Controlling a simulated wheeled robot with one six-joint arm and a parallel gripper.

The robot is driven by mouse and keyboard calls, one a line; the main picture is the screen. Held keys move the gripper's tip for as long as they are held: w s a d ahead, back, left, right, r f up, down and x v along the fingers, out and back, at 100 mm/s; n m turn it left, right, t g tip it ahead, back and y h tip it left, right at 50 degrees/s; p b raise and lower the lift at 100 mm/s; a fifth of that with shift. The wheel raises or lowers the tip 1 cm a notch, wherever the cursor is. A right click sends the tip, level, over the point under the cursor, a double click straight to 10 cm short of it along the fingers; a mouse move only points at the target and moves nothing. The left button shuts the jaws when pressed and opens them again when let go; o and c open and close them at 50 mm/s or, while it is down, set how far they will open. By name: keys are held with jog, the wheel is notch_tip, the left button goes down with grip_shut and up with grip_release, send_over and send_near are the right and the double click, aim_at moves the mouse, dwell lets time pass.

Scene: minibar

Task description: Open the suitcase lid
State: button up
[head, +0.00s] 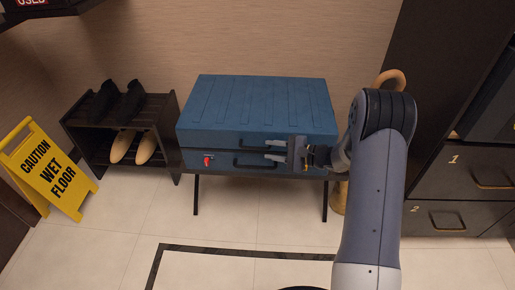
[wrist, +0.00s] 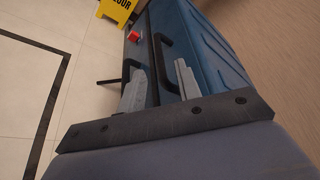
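The blue suitcase (head: 255,105) lies flat and looks shut on a dark-legged stand against the back wall. Its front face has an upper dark handle (wrist: 166,48), a lower handle (head: 250,164) and a red latch (head: 208,159) toward the left; the latch also shows in the wrist view (wrist: 133,37). My gripper (head: 268,150) is at the right part of the suitcase front, its fingers pointing left along it. The fingers are apart; in the wrist view (wrist: 160,78) the upper handle shows between them. I cannot tell whether they touch it.
A shoe rack (head: 123,130) with shoes stands left of the suitcase, and a yellow wet-floor sign (head: 50,170) is farther left. Dark cabinets with numbered drawers (head: 466,173) stand at the right. A curved wooden object (head: 390,78) is partly hidden behind my arm. The floor in front is clear.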

aim_at(256, 148)
jog(key=x, duration=0.6)
jog(key=shift+a+f+b, duration=0.1)
jog(key=shift+b, duration=0.25)
jog(key=shift+c, duration=0.2)
grip_shut()
